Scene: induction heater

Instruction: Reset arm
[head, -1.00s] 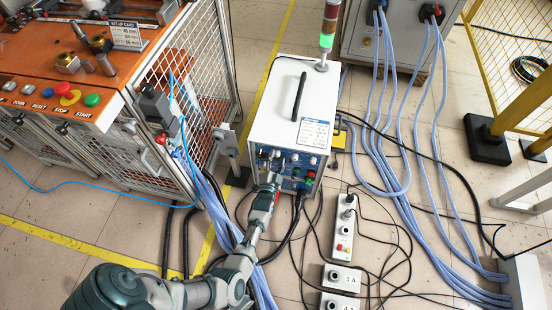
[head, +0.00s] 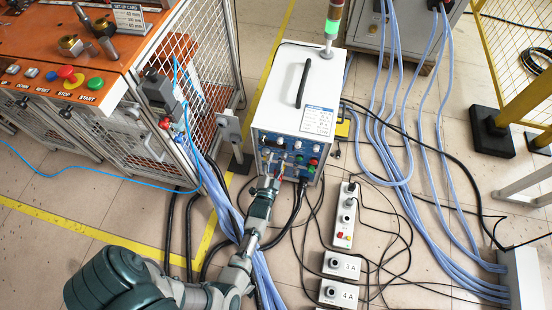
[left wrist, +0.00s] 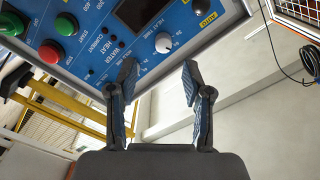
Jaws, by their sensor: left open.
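My left arm (head: 225,285) reaches up from the bottom of the head view. My left gripper (head: 275,177) is in front of the blue control panel (head: 290,158) of the white induction heater box (head: 298,95). In the left wrist view my left gripper (left wrist: 160,85) is open, with its fingers apart and nothing between them. A white knob (left wrist: 163,42) on the heater panel lies just beyond the fingertips, apart from them. A green button (left wrist: 66,24) and a red button (left wrist: 49,51) are at the left. My right gripper is not in view.
An orange workbench (head: 60,60) with a mesh cage (head: 190,65) stands at the left. Blue hoses (head: 225,210) and black cables run over the floor around the heater. A power strip (head: 345,215) and socket boxes (head: 340,265) lie at the right. A yellow post (head: 530,95) stands far right.

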